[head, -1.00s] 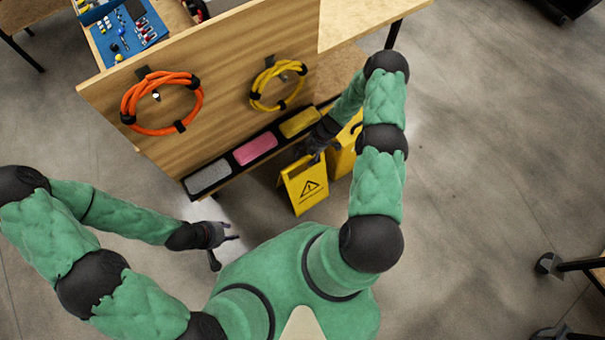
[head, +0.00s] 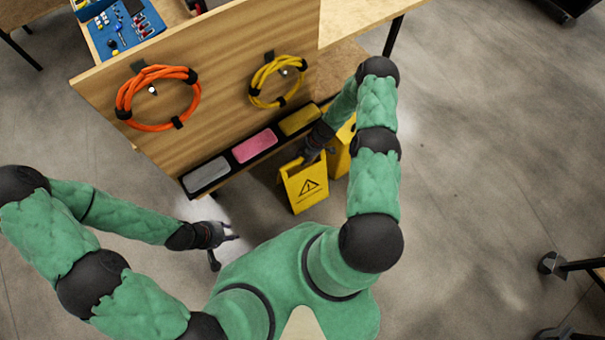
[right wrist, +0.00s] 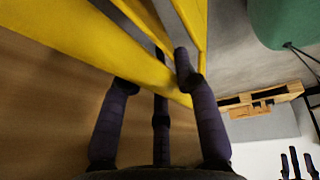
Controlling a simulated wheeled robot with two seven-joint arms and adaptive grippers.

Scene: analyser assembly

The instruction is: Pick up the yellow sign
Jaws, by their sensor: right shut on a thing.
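A yellow folding floor sign (head: 308,189) with a black warning triangle stands in front of the wooden panel in the head view. A second yellow sign (head: 340,158) stands just behind it to the right, partly hidden by my right arm. My right gripper (head: 315,154) is at the top edge of the front sign and shut on it. In the right wrist view, its dark fingers (right wrist: 155,85) lie on both sides of the yellow sign's edge (right wrist: 100,50). My left gripper (head: 228,234) is empty and apart from the signs, with its fingers spread.
The wooden panel (head: 215,90) carries an orange cable coil (head: 160,98), a yellow cable coil (head: 277,80) and a ledge with grey, pink and yellow blocks. Bare concrete floor (head: 470,150) lies to the right.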

